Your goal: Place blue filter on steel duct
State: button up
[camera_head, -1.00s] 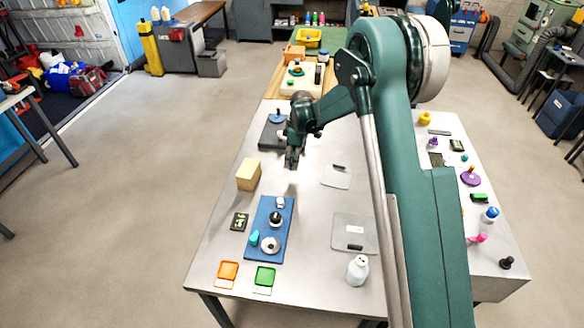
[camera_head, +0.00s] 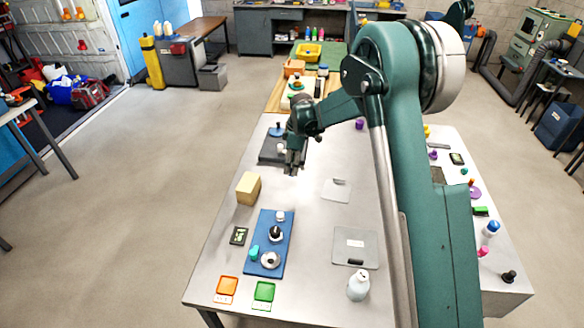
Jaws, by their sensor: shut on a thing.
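My gripper (camera_head: 294,168) hangs over the left middle of the long table (camera_head: 310,215), in front of a dark plate (camera_head: 270,151). Its fingers are closed, but the thing between them is too small and hidden to name. A blue disc with a raised middle (camera_head: 277,131) stands behind the dark plate, beyond my gripper; I cannot tell if it is the blue filter. I cannot make out which thing is the steel duct.
A tan block (camera_head: 248,188) stands left of my gripper. A blue board (camera_head: 267,262) with several small parts lies nearer. Orange (camera_head: 227,287) and green (camera_head: 264,292) trays, a white bottle (camera_head: 358,286) and a grey plate (camera_head: 355,247) are at the front. My arm hides part of the right side.

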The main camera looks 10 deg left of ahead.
jog(key=s+d+m+b, duration=0.1)
jog(key=s+d+m, duration=0.2)
jog(key=d, duration=0.9)
jog(key=s+d+f+m+t+h+b, duration=0.1)
jog(key=s+d+m, duration=0.2)
jog(key=d+m, duration=0.6)
jog(key=s+d+f+m+b, duration=0.1)
jog(key=d+m, duration=0.5)
jog(key=d, duration=0.9)
jog(key=shift+s+f+b, duration=0.2)
jog(key=shift+s+b, duration=0.4)
jog(key=shift+s, duration=0.55)
jog(key=w+a+r+m, duration=0.1)
jog(key=w+a, duration=0.1)
jog(key=a, duration=1.1)
jog(key=w+a+r, duration=0.1)
jog(key=w+a, duration=0.1)
jog(key=a, duration=1.2)
jog(key=shift+w+r+m+h, duration=0.15)
jog(key=shift+r+m+h, duration=0.15)
jog(key=shift+r+m, duration=0.1)
jog(key=shift+f, duration=0.15)
